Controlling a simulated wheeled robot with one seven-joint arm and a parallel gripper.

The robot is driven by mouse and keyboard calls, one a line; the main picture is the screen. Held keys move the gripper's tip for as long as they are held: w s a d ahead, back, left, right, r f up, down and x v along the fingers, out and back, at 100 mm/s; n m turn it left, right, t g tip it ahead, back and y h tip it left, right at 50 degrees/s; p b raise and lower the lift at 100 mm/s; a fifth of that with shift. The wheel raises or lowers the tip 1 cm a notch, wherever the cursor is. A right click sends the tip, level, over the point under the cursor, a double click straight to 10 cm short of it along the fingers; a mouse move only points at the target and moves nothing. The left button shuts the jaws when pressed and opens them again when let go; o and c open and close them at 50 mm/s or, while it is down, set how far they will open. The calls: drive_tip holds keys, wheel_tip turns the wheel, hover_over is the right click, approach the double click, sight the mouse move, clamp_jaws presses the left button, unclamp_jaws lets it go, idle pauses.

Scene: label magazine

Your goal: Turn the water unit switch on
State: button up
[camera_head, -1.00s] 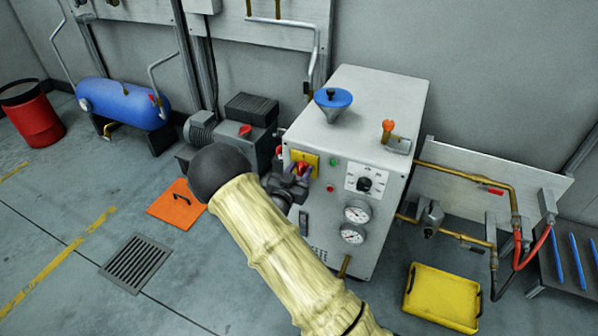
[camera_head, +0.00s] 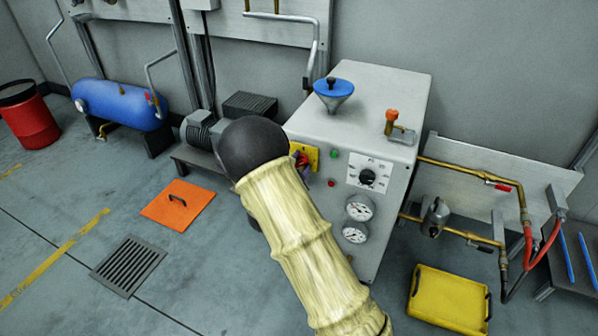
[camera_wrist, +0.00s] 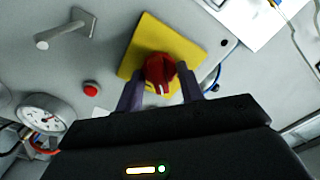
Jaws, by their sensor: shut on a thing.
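The water unit (camera_head: 395,120) is a pale grey cabinet at the centre right of the head view. Its switch is a red knob (camera_wrist: 160,68) on a square yellow plate (camera_wrist: 192,48), seen in the wrist view; the plate's edge also shows in the head view (camera_head: 314,153). My gripper (camera_wrist: 160,88) is shut on the red knob, with one purple-grey finger on each side. A pale mark on the knob points toward the bottom of the wrist view. In the head view my arm hides most of the gripper and part of the cabinet front.
A green lamp (camera_head: 334,154), a red button (camera_wrist: 91,89), a black dial (camera_head: 367,177) and two gauges (camera_head: 359,208) share the front. A blue funnel (camera_head: 334,92) stands on top. A yellow tray (camera_head: 449,298) and orange plate (camera_head: 178,204) lie on the floor.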

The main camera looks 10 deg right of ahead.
drive_tip(key=m+b, duration=0.2)
drive_tip(key=b, duration=0.1)
drive_tip(key=f+m+b, duration=0.1)
drive_tip(key=m+b, duration=0.2)
drive_tip(key=shift+m+b, duration=0.3)
drive_tip(key=m+b, duration=0.2)
drive_tip(key=shift+r+b, duration=0.1)
drive_tip(key=shift+b, duration=0.2)
drive_tip(key=shift+r+m+b, duration=0.1)
drive_tip(key=shift+m+b, duration=0.45)
drive_tip(key=shift+m, duration=0.05)
drive_tip(key=shift+r, duration=0.1)
drive_tip(key=o, duration=1)
drive_tip(key=shift+c, duration=0.2)
drive_tip(key=shift+s, duration=0.1)
drive_tip(key=p+v, duration=0.4)
drive_tip(key=v, duration=1.3)
drive_tip(key=shift+a, duration=0.15)
